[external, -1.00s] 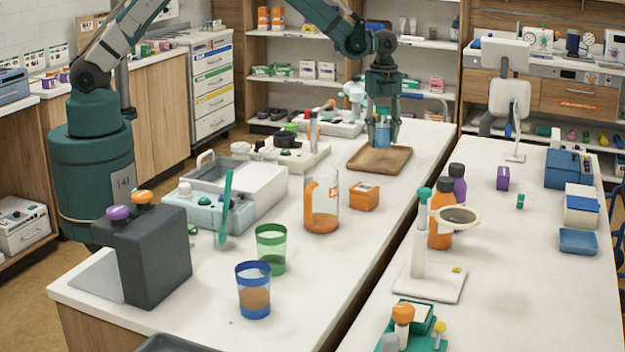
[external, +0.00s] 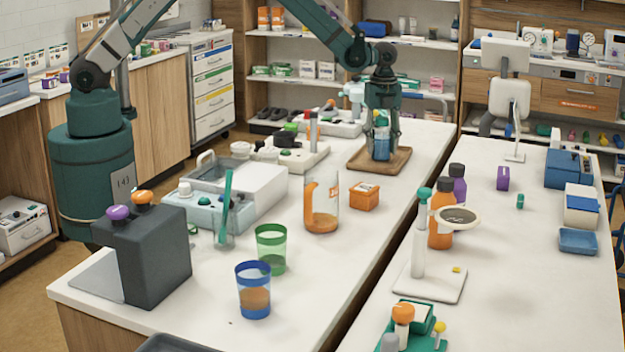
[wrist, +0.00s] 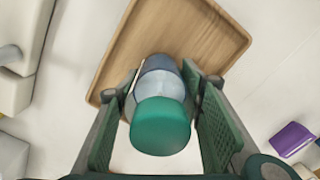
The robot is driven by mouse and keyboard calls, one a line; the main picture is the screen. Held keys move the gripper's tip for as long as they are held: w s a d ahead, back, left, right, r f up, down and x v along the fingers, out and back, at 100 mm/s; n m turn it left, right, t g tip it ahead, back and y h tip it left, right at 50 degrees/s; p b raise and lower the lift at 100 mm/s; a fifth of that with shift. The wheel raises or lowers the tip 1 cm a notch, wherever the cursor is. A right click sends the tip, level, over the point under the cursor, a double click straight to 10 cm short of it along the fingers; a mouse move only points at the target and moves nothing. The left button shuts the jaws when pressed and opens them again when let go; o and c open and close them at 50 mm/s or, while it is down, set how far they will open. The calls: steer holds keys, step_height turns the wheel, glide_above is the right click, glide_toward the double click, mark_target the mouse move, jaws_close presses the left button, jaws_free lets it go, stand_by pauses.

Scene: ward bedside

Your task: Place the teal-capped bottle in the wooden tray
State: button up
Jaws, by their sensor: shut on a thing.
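The teal-capped bottle (wrist: 160,125) is upright between the fingers of my gripper (wrist: 160,118) in the wrist view, its teal cap toward the camera. It has a pale band and a blue-grey lower part. In the external view the bottle (external: 381,142) is partly hidden by the fingers of my gripper (external: 382,145), which is shut on it. The wooden tray (external: 399,160) lies flat on the white counter under the gripper, and its near rim and floor also show in the wrist view (wrist: 200,40). I cannot tell whether the bottle's base touches the tray.
An orange box (external: 364,197) and a clear jug with an orange handle (external: 321,205) stand in front of the tray. A white device with a black knob (external: 288,150) is to its left. A gap separates this counter from the right one.

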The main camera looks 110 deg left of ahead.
mark_target(382, 118)
steer(key=shift+f, duration=0.15)
steer(key=o, duration=1.1)
steer(key=shift+c, duration=0.2)
steer(key=shift+r, duration=0.2)
step_height(382, 118, up, 12)
stand_by(0.4)
stand_by(0.3)
